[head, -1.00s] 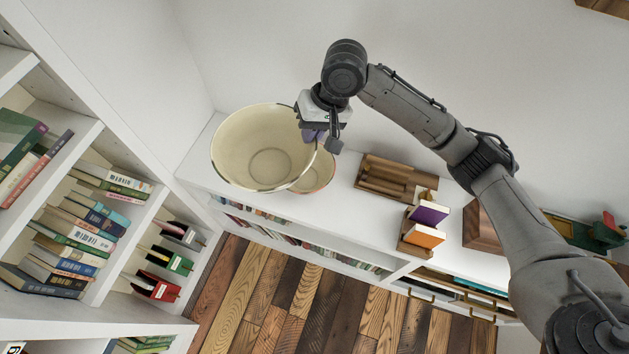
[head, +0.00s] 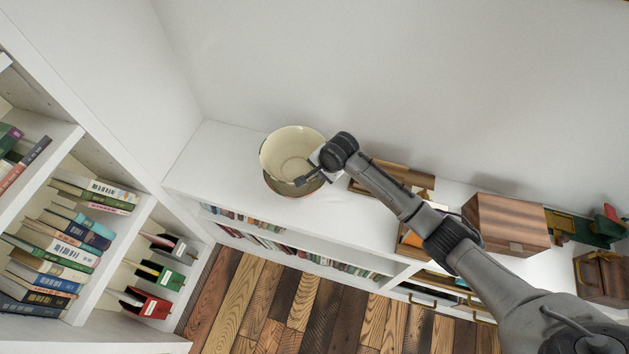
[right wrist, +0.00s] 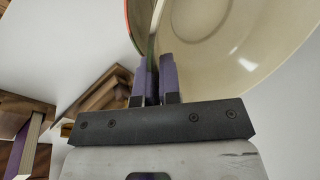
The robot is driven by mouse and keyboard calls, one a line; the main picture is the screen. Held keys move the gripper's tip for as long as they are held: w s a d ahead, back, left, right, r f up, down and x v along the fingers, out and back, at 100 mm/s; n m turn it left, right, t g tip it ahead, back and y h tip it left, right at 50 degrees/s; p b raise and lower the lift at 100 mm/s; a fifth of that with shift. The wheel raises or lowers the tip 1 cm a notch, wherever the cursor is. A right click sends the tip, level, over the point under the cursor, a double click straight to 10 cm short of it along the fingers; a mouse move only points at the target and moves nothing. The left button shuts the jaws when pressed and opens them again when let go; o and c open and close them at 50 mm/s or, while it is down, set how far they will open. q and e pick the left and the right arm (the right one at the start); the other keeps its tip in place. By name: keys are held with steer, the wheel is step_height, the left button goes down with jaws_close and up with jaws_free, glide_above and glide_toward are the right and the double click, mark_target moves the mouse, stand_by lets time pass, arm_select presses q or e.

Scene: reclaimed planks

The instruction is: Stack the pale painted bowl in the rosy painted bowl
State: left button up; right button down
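The pale painted bowl (head: 291,147) is cream inside and sits over the rosy painted bowl (head: 290,191) on the white shelf top in the head view. Only a lower strip of the rosy bowl shows there; its reddish rim also shows in the right wrist view (right wrist: 128,22). I cannot tell whether the bowls touch. My right gripper (head: 313,174) is at the pale bowl's right side. In the right wrist view its purple-padded fingers (right wrist: 155,72) are closed on the pale bowl's rim (right wrist: 153,38). My left gripper is not in view.
A wooden tray (head: 392,177) and a wooden box (head: 508,222) stand to the right on the white shelf top (head: 225,160). A tall bookcase (head: 110,130) closes the left side. The shelf top left of the bowls is clear.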

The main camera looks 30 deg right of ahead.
mark_target(320, 186)
step_height(320, 186, down, 5)
steer(key=shift+b, duration=0.55)
steer(key=shift+f, duration=0.15)
steer(key=shift+f, duration=0.3)
steer(key=c, duration=1.7)
jaws_free()
steer(key=shift+s+d+f, duration=0.1)
steer(key=shift+f, duration=0.05)
steer(key=o, duration=0.4)
steer(key=shift+f, duration=0.1)
